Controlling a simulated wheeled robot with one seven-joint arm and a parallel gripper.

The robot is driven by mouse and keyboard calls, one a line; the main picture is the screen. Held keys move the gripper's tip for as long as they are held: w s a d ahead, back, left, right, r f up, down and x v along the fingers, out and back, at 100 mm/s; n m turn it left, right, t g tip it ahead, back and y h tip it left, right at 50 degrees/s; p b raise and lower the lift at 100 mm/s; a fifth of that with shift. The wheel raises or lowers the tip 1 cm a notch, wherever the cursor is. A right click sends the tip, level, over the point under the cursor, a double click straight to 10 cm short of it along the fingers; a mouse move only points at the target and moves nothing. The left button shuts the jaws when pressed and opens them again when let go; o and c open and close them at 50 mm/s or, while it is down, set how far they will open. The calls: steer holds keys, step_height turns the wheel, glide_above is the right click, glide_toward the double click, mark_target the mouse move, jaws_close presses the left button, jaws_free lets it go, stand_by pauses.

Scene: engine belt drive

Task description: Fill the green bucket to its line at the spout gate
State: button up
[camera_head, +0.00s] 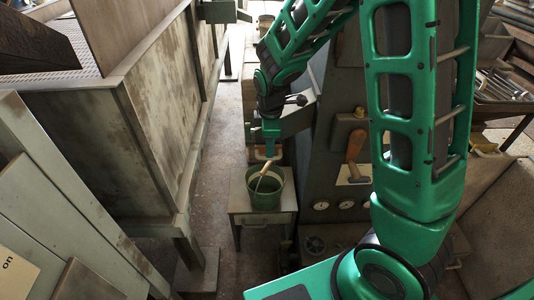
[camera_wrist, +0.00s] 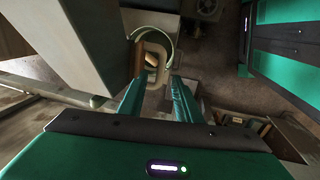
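The green bucket (camera_head: 265,195) stands upright on a small grey table, with a pale wooden-looking grip or stick (camera_head: 264,170) at its rim. In the wrist view the bucket's round rim (camera_wrist: 172,50) shows ahead of my fingers, and a tan piece (camera_wrist: 152,60) lies at its near edge. My gripper (camera_head: 270,152) points down just above the bucket. In the wrist view its two fingers (camera_wrist: 160,82) are apart with a gap between them, and nothing is clearly clamped. A grey chute-like part (camera_head: 297,119) juts from the cabinet above right of the bucket. The fill line and the bucket's contents cannot be made out.
The small table (camera_head: 242,205) stands beside a dark cabinet with round gauges (camera_head: 321,205) and a wooden-handled lever (camera_head: 355,146). A large weathered bin (camera_head: 150,120) flanks the left. A narrow floor aisle (camera_head: 226,150) is clear between.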

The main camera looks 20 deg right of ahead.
steer(key=shift+w+d+f, duration=0.1)
steer(key=shift+w+f, duration=0.15)
steer(key=shift+f, duration=0.95)
steer(key=shift+w+d+f, duration=0.1)
steer(key=shift+w+f, duration=0.1)
steer(key=shift+f, duration=1)
steer(key=shift+c, duration=0.4)
jaws_close()
